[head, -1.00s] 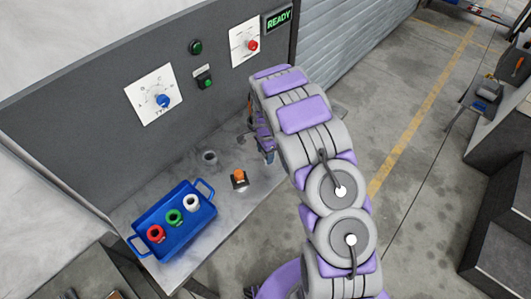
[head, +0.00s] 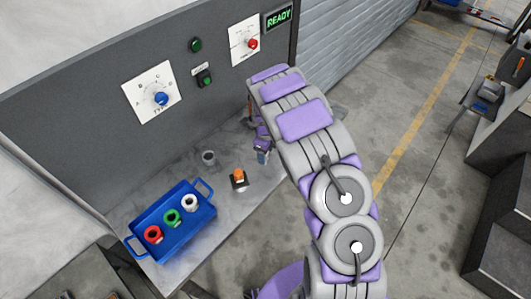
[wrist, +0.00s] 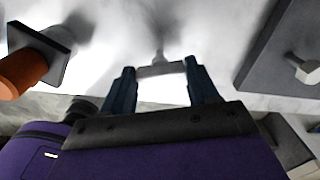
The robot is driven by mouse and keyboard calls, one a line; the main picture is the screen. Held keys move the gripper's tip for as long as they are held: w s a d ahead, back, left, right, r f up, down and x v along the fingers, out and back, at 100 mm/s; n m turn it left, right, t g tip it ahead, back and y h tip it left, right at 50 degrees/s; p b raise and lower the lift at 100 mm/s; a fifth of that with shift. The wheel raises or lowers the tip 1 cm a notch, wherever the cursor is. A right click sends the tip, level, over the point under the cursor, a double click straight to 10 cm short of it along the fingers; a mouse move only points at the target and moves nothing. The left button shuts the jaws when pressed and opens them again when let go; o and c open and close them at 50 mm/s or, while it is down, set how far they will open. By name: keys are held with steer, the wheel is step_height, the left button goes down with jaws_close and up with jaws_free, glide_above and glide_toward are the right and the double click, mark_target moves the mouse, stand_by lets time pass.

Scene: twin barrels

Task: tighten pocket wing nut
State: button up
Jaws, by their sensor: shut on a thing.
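My gripper (head: 262,152) is at the right part of the grey bench top, low and partly hidden behind my own arm in the head view. In the wrist view, the two dark blue fingers of my gripper (wrist: 160,72) stand on either side of a pale grey piece (wrist: 160,69), which appears to be the wing nut. A thin stem shows beyond it. The fingers are shut on this piece. Its wings and its thread are too blurred to make out, and it is hidden in the head view.
An orange knob on a black square base (head: 239,178) stands left of my gripper. A grey cup (head: 208,158) is behind it. A blue tray (head: 186,240) holds red, green and white rings. The panel (head: 100,120) rises behind, with dials, buttons and a READY sign (head: 279,17).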

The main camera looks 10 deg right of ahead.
steer(key=shift+w+r+m, duration=0.1)
steer(key=shift+w+m, duration=0.05)
steer(key=shift+m, duration=0.7)
steer(key=shift+w+r+m, duration=0.1)
steer(key=shift+m, duration=0.75)
steer(key=shift+b, duration=0.3)
steer(key=o, duration=1.1)
steer(key=shift+s+f, duration=0.15)
steer(key=shift+c, duration=0.2)
step_height(320, 180, up, 17)
steer(key=p, duration=0.1)
steer(key=shift+p, duration=0.4)
steer(key=shift+a, duration=0.1)
